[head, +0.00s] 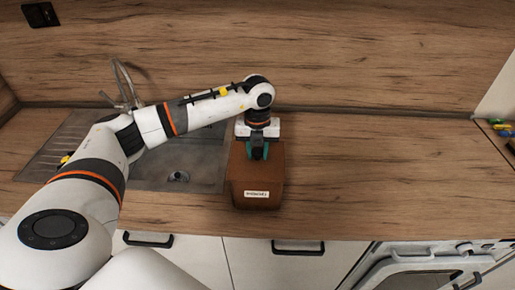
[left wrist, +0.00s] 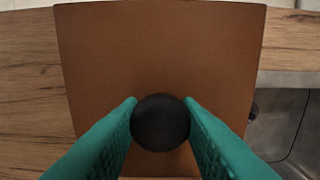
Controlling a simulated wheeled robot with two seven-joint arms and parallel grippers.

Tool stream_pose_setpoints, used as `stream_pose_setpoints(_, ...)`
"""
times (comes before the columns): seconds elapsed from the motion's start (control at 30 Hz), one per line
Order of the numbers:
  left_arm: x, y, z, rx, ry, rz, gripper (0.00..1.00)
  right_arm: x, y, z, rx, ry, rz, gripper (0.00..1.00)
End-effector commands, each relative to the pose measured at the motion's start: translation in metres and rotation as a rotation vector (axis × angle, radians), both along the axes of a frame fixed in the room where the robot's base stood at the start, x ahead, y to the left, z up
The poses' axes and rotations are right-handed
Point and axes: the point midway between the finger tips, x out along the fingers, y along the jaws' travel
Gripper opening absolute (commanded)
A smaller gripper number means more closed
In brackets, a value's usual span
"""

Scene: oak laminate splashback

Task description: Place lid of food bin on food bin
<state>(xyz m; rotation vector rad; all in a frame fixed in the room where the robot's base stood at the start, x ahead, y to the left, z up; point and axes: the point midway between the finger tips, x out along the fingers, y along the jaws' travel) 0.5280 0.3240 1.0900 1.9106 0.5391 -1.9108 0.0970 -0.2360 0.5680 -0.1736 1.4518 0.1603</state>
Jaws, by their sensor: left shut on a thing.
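The food bin (head: 258,193) is a brown box with a white label on its front, standing on the wooden counter right of the sink. The brown lid (left wrist: 160,60) fills the middle of the left wrist view and has a round black knob (left wrist: 160,122). My left gripper (head: 258,153) is above the bin in the head view. In the left wrist view its teal fingers (left wrist: 160,115) are shut on the knob, one on each side. The lid appears on or just over the bin's top; I cannot tell whether it is fully seated. My right gripper is not in view.
The metal sink (head: 185,165) with its tap (head: 125,85) lies left of the bin. The counter (head: 390,185) to the right is clear. Drawers and an oven (head: 425,265) are below the front edge. Small colored items (head: 500,126) are at the far right.

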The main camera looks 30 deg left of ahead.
Motion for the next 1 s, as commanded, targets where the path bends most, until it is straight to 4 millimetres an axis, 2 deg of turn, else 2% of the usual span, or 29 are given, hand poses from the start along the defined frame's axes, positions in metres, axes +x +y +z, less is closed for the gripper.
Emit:
stream_pose_setpoints(0.17, 0.0, 0.0, -0.003, -0.001, -0.001, 0.0, 0.08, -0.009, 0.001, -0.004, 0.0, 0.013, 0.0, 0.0)
stream_pose_setpoints(0.2, 0.0, 0.0, -0.003, 0.0, -0.001, 0.0, 0.32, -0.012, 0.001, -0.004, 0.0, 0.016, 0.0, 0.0)
stream_pose_setpoints(0.33, 0.0, 0.0, -0.002, 0.0, -0.001, 0.0, 0.52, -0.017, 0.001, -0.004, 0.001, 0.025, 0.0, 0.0)
stream_pose_setpoints(0.67, 0.0, 0.0, 0.002, 0.0, -0.001, 0.0, 0.52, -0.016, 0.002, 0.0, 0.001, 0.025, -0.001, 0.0)
stream_pose_setpoints(0.73, 0.001, 0.0, 0.005, 0.0, -0.005, -0.001, 0.52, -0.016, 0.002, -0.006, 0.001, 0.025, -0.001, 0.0)
stream_pose_setpoints(0.87, 0.001, 0.0, 0.026, -0.001, -0.009, -0.001, 0.52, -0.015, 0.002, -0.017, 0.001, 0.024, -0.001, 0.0)
stream_pose_setpoints(1.0, 0.002, 0.0, 0.057, -0.001, -0.009, 0.0, 0.52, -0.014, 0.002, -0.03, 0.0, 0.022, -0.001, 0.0)
